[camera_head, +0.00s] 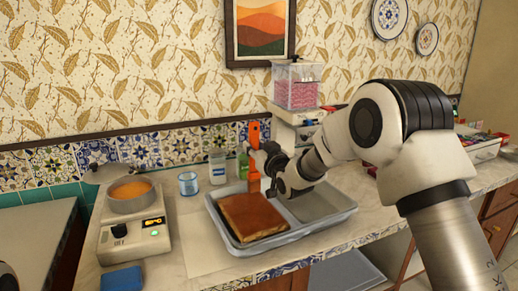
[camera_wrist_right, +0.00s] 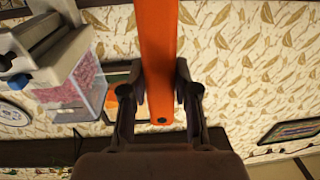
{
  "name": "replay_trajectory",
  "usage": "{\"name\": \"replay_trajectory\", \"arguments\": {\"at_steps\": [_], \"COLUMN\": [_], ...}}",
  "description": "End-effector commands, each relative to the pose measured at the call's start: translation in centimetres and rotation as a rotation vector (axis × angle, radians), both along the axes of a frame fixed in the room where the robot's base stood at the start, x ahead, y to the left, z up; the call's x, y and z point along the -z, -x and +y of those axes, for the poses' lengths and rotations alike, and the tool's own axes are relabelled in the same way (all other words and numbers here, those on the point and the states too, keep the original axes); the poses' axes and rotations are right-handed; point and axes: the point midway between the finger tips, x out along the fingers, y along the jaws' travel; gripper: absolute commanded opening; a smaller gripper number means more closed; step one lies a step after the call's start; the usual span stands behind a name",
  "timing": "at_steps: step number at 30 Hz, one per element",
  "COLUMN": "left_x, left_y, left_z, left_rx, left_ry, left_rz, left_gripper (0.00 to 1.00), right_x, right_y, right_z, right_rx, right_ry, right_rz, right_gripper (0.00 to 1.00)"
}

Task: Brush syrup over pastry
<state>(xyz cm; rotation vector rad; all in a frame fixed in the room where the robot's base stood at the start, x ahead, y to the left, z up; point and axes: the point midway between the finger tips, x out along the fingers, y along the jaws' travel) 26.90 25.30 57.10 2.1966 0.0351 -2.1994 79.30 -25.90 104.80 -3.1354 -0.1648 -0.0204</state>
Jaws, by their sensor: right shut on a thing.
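The brush (camera_head: 254,133) has an orange handle and stands roughly upright at the back of the pastry. My right gripper (camera_head: 265,160) is shut on its handle, and the orange handle (camera_wrist_right: 158,50) also runs between the fingers (camera_wrist_right: 160,85) in the right wrist view. The brush's lower end is just above or at the far edge of the brown pastry slab (camera_head: 250,217); I cannot tell whether it touches. The pastry lies in the left part of a grey tray (camera_head: 333,222). Orange syrup (camera_head: 130,190) fills a pot (camera_head: 133,205) at the left. My left gripper is not in view.
The pot stands on a white cooker (camera_head: 135,240) with a lit display. A blue cup (camera_head: 188,184), a clear jar (camera_head: 217,168) and a green bottle (camera_head: 242,166) stand behind the tray. A dispenser (camera_head: 297,90) stands behind my right arm. A blue cloth (camera_head: 122,279) lies at the front left.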

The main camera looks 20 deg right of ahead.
Motion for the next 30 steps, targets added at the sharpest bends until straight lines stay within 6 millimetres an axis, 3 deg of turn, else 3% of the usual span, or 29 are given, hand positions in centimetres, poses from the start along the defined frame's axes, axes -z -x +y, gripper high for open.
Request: {"name": "replay_trajectory", "arguments": {"at_steps": [9,24,30], "left_x": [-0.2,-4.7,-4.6], "left_y": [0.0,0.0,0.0], "left_z": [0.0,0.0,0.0], "left_rx": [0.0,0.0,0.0], "left_ry": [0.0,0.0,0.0], "left_rz": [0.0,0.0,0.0], "left_gripper": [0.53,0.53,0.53], "right_x": [-0.3,-7.1,-7.0], "right_y": [-0.1,-0.1,-0.1], "right_z": [0.0,0.0,0.0], "right_rx": [0.0,0.0,0.0], "right_ry": [0.0,0.0,0.0], "right_rz": [0.0,-0.001,0.0], "right_gripper": [0.0,0.0,0.0]}}
